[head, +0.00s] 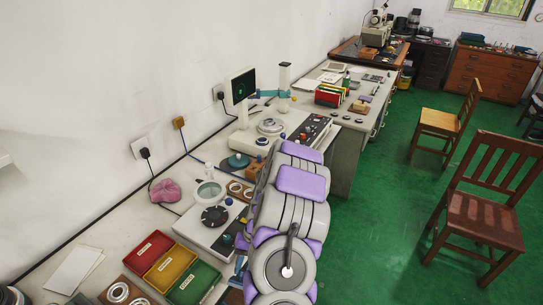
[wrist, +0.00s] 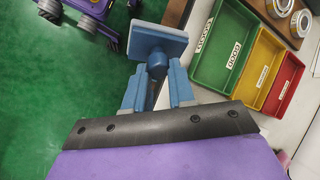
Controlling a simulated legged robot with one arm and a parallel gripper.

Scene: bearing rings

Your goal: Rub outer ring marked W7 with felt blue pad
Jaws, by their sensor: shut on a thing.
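My gripper (wrist: 157,82) is shut on the handle of a blue pad (wrist: 158,45) in the wrist view. Metal bearing rings (wrist: 301,22) sit in a wooden holder at the top right of the wrist view. In the head view, rings (head: 118,292) lie in a wooden holder at the bottom left, and others (head: 235,187) on a board by the magnifier. No W7 mark is readable.
Green (wrist: 224,45), yellow (wrist: 256,67) and red (wrist: 283,83) trays stand between the pad and the rings; they also show at the lower left of the head view. Behind are a dial plate (head: 215,215) and a monitor (head: 241,86). Chairs (head: 475,215) stand right on green floor.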

